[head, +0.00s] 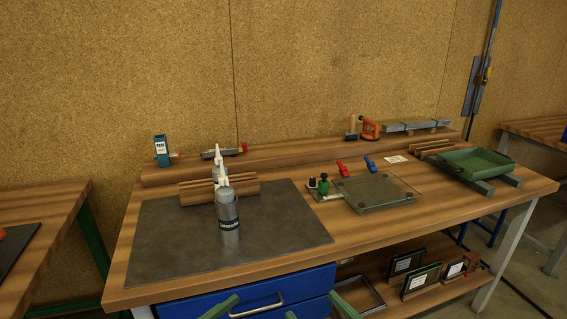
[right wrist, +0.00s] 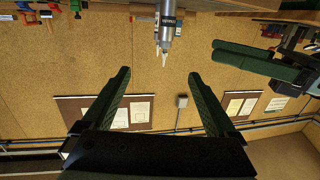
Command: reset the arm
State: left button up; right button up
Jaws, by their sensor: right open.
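My right gripper (head: 317,309) shows at the bottom edge of the head view, with only its green fingertips in the picture in front of the bench. In the right wrist view (right wrist: 159,72) its two green fingers stand wide apart with nothing between them. My left gripper (right wrist: 214,50) shows from the side in the right wrist view, at the upper right. One green finger of it (head: 219,307) shows at the bottom of the head view; how far its jaws are apart cannot be told.
A grey bottle with a white nozzle (head: 229,225) stands on the dark mat (head: 160,245). A glass plate (head: 375,190), a green tray (head: 478,164) and red and blue clamps (head: 370,163) are farther right. The bench front with blue drawers (head: 260,296) is close to my fingers.

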pick_arm(q)
jog(key=s+a+f+n+g+y+p, duration=0.1)
jog(key=s+a+f+n+y, duration=0.1)
jog(key=f, duration=0.5)
jog(key=s+a+f+n+g+y+p, duration=0.1)
jog(key=s+a+f+n+y, duration=0.1)
jog(key=s+a+f+y, duration=0.2)
jog(key=s+a+f+n+g+y+p, duration=0.1)
jog(key=s+a+f+n+g+y, duration=0.1)
jog(key=s+f, duration=0.6)
notch_tip(320, 180, down, 4)
jog(key=shift+a+r+y+p, duration=0.1)
jog(key=shift+a+y+p, duration=0.4)
jog(key=shift+a, duration=0.55)
pick_arm(e)
jog(key=s+d+f+m+g+h, duration=0.1)
jog(key=s+d+f+g+h, duration=0.1)
jog(key=f, duration=0.6)
jog(key=s+d+f+m+g+h, duration=0.1)
jog(key=s+d+f+g+h, duration=0.1)
jog(key=s+d+f, duration=0.3)
jog(key=s+d+f+m+g+h, duration=0.1)
jog(key=s+f, duration=0.5)
jog(key=f, duration=0.7)
jog(key=d+h, duration=0.1)
jog(key=d, duration=0.1)
jog(key=shift+d+m+g, duration=0.3)
jog(key=shift+g, duration=0.1)
